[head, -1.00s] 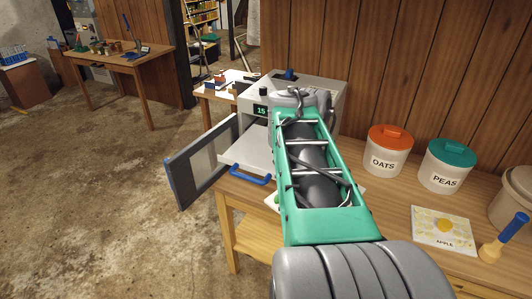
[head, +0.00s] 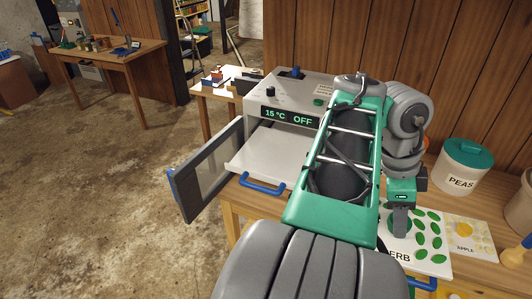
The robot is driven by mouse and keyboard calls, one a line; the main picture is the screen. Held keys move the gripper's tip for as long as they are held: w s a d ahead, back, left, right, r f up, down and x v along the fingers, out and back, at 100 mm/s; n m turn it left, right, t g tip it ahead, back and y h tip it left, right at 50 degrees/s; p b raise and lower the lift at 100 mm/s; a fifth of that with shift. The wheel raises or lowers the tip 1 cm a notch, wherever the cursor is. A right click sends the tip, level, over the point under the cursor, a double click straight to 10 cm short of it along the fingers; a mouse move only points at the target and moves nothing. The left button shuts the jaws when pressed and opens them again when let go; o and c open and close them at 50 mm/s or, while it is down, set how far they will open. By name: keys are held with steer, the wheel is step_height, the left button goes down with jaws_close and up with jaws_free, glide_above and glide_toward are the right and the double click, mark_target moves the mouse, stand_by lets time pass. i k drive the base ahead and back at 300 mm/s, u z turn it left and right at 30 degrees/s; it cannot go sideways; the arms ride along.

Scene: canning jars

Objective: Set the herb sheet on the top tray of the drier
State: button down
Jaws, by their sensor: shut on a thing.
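The white herb sheet (head: 432,262), printed with green leaves and partly hidden lettering, is at the lower right in the head view. My gripper (head: 400,232) points down and is shut on the sheet at its left part. My arm hides the sheet's left side. I cannot tell how high the sheet is above the table. The drier (head: 290,93) is a white box at the back of the table, its display reading 15 °C and OFF. Its door (head: 208,172) stands open to the left. A white tray (head: 262,157) with a blue handle is pulled out toward the front, and its visible part is bare.
An apple sheet (head: 466,232) lies right of the herb sheet, partly overlapped in view. The PEAS canister (head: 462,168) stands behind it. A blue-handled tool (head: 517,252) is at the right edge. A blue bar (head: 422,283) shows below the herb sheet.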

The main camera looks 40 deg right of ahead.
mark_target(277, 161)
steer(key=i, duration=1.15)
